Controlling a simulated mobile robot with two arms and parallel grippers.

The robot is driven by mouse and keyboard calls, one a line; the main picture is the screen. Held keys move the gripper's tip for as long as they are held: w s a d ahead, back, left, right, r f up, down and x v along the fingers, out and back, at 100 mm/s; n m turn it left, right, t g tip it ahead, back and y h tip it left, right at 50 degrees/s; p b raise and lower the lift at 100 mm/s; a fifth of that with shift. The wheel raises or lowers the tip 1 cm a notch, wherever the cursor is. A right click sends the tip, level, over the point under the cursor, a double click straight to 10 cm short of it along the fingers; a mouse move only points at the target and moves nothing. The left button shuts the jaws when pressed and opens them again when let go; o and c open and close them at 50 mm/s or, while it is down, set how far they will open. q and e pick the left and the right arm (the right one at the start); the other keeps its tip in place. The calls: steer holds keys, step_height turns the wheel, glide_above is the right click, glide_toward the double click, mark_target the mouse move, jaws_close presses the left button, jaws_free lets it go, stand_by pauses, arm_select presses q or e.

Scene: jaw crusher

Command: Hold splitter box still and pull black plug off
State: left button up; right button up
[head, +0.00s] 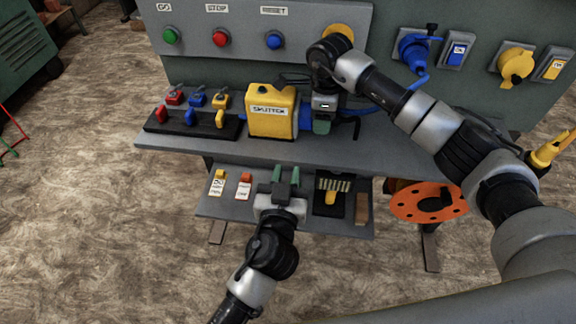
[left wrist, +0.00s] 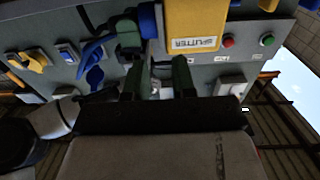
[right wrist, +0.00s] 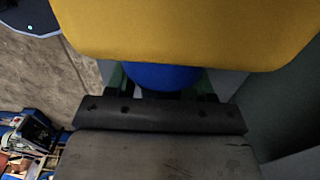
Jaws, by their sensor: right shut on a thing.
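The yellow splitter box (head: 272,112), with a white label, stands upright on the grey shelf; it also shows at the top of the left wrist view (left wrist: 190,22). My right gripper (head: 321,122) is beside its right side, shut on a blue plug (head: 305,115) there. In the right wrist view the blue plug (right wrist: 163,77) lies between the fingers, against the yellow box. A black part (head: 294,78) shows behind the box's top right; I cannot tell whether it is the black plug. My left gripper (head: 286,176) is open and empty, below and in front of the box, over the lower shelf.
A black block with coloured plugs (head: 190,122) stands left of the box. The lower shelf (head: 239,208) holds small tagged parts and a black tray. An orange disc (head: 428,202) is at its right. A panel with buttons and sockets rises behind. A blue cable runs right of the box.

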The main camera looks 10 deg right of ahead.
mark_target(295, 129)
arm_select(q)
steer(key=x, duration=1.2)
jaws_close()
steer(key=shift+a, duration=0.1)
arm_select(e)
steer(key=shift+d, duration=0.4)
stand_by(0.9)
steer(key=shift+s+d, duration=0.1)
steer(key=shift+d, duration=0.1)
arm_select(q)
steer(key=shift+s, duration=0.1)
arm_select(e)
steer(key=shift+s+d, duration=0.2)
steer(key=shift+d, duration=0.4)
steer(key=shift+s+d, duration=0.2)
steer(key=shift+d, duration=0.35)
arm_select(q)
steer(key=shift+o, duration=1.5)
jaws_free()
